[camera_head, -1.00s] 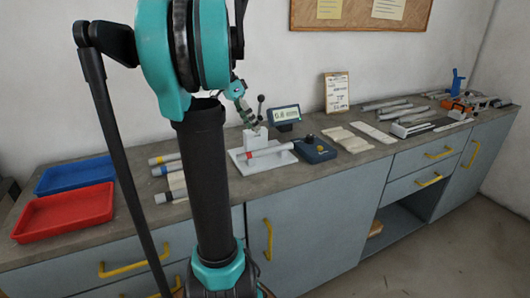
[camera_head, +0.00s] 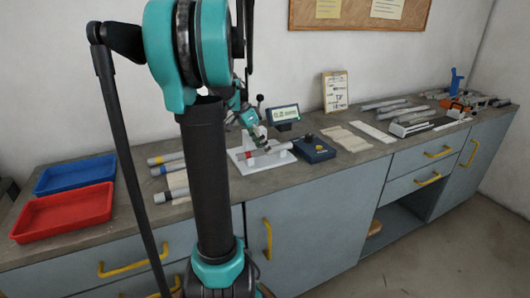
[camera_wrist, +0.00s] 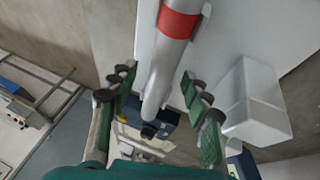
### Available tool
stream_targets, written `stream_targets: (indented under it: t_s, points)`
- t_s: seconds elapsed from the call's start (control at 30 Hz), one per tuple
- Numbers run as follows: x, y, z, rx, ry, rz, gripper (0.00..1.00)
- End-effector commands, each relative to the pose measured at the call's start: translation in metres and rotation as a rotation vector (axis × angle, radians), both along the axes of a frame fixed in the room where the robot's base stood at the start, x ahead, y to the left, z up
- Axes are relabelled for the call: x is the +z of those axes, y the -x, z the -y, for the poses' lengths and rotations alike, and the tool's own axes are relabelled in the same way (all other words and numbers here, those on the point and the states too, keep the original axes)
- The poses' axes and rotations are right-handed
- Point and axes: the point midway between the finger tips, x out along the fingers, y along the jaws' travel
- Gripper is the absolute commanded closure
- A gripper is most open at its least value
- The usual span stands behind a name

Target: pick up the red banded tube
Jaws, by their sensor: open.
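The grey tube (camera_wrist: 162,65) with a red band (camera_wrist: 178,22) runs down the middle of the wrist view, its near end pointing toward my palm. In the head view the tube (camera_head: 283,147) lies across the white fixture plate, partly hidden by my gripper. My gripper (camera_wrist: 157,78) is open, with one green finger on each side of the tube near its end. Whether the fingers touch it, I cannot tell. In the head view my gripper (camera_head: 256,136) is down at the fixture.
A white block (camera_wrist: 252,105) stands close to the right finger. A blue device (camera_head: 313,149) and a small display (camera_head: 284,114) stand beside the fixture. Several tubes (camera_head: 170,170) lie left of it. Red (camera_head: 62,212) and blue (camera_head: 75,175) trays are at far left.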

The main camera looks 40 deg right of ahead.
Motion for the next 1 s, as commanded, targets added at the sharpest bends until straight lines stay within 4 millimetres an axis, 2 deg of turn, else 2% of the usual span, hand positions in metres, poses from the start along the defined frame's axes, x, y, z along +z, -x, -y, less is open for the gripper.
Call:
stream_targets:
  t_s: [0.13, 0.5, 1.0]
  points:
    - [0.0002, -0.0003, 0.0000, 0.000, 0.000, 0.000, 0.54]
    - [0.0003, -0.0005, -0.0001, 0.000, 0.000, 0.000, 1.00]
    - [0.0065, 0.0054, -0.0019, 0.000, 0.000, 0.000, 1.00]
